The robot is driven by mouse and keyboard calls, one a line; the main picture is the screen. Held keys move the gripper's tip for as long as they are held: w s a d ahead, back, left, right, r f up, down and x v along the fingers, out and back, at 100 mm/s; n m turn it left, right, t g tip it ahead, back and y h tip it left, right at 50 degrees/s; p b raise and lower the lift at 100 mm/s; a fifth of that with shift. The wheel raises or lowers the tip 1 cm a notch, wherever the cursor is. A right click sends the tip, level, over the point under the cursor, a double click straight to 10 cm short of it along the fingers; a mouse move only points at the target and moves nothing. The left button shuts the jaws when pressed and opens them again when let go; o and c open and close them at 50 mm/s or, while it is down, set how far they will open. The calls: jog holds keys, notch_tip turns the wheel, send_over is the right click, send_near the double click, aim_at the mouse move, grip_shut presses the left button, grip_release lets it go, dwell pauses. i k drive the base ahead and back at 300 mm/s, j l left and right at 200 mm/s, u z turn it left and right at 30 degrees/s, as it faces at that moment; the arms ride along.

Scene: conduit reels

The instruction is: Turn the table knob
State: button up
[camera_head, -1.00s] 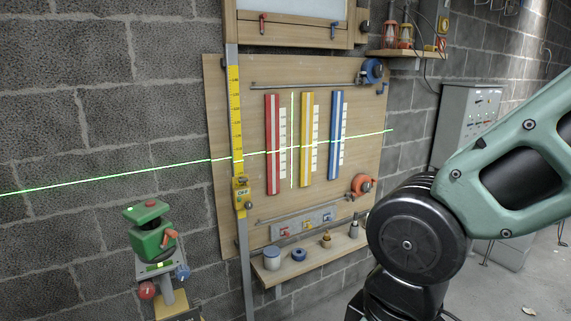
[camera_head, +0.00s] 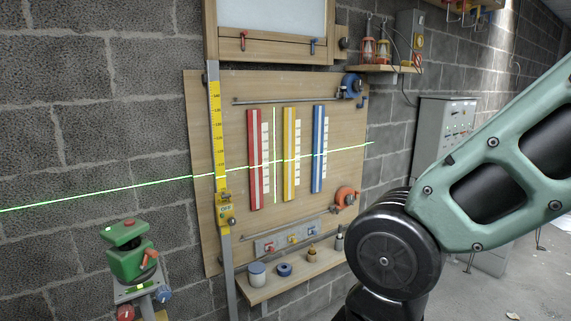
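A green laser level (camera_head: 130,257) stands at the lower left on a small silver table (camera_head: 139,292). The table has a red knob (camera_head: 126,313) at its front left, partly cut by the frame's bottom edge, and a blue knob (camera_head: 164,294) at its right. An orange lever or knob (camera_head: 151,258) sits on the level's side. I cannot tell from the picture which one is the table knob. My arm fills the right side, well apart from the level. My gripper is out of view.
A wooden board (camera_head: 235,90) on the block wall holds red, yellow and blue rails, crossed by green laser lines. A yellow scale post (camera_head: 216,130) stands at its left. A shelf (camera_head: 290,286) below carries small jars. A grey cabinet (camera_head: 445,120) stands behind my arm.

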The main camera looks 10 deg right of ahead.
aim_at(163, 293)
jog(key=j+u, duration=0.2)
jog(key=u, duration=0.15)
jog(key=k+j+u, duration=0.1)
jog(key=u, duration=0.25)
jog(key=j, duration=0.1)
